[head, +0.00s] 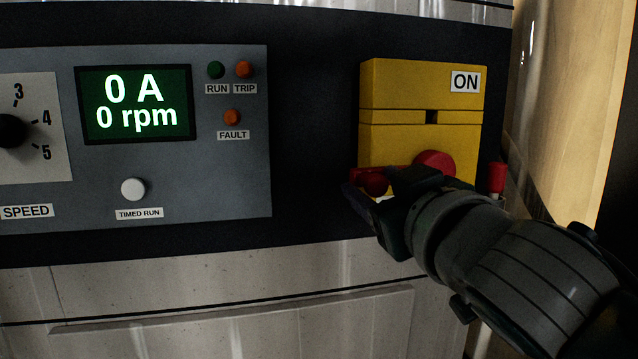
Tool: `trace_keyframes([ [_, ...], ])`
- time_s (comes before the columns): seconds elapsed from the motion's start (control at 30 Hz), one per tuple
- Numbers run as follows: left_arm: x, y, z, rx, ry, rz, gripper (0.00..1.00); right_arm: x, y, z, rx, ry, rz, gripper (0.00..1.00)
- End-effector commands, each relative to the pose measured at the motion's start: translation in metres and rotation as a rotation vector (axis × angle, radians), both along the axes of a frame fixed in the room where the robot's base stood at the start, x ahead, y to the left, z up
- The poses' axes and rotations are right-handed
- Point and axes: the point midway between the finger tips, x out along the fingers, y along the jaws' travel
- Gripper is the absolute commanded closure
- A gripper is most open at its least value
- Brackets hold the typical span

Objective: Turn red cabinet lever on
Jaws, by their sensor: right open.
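The yellow cabinet switch box (420,95) is on the dark panel at right, with an ON label (465,82) at its upper right. The red lever (435,162) shows as a round red part low on the box, with more red running left to a rounded red end among my fingers. My right gripper (372,190) is open at that left end, in front of the box's lower left corner. The gripper and wrist hide much of the lever and the box's lower edge. Whether the fingers touch the lever I cannot tell. My left gripper is not in view.
A grey control panel at left has a green display (135,104) reading 0 A and 0 rpm, a black speed knob (10,131), small lamps and a white timed run button (133,189). A red cylindrical part (497,177) stands just right of the yellow box, close to my wrist.

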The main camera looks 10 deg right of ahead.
Motion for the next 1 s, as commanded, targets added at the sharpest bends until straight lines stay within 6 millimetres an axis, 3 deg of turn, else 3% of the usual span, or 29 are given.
trace_keyframes([
  [0.07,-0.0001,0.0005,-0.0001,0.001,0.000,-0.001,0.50,-0.0002,0.0000,0.0000,0.000,0.000,0.000,0.48],
  [0.53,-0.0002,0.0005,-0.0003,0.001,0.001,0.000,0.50,-0.0004,0.0000,-0.0001,0.000,0.000,0.000,1.00],
  [1.0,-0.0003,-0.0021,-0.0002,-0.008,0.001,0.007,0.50,-0.0004,-0.0001,-0.0001,0.000,0.000,0.000,1.00],
])
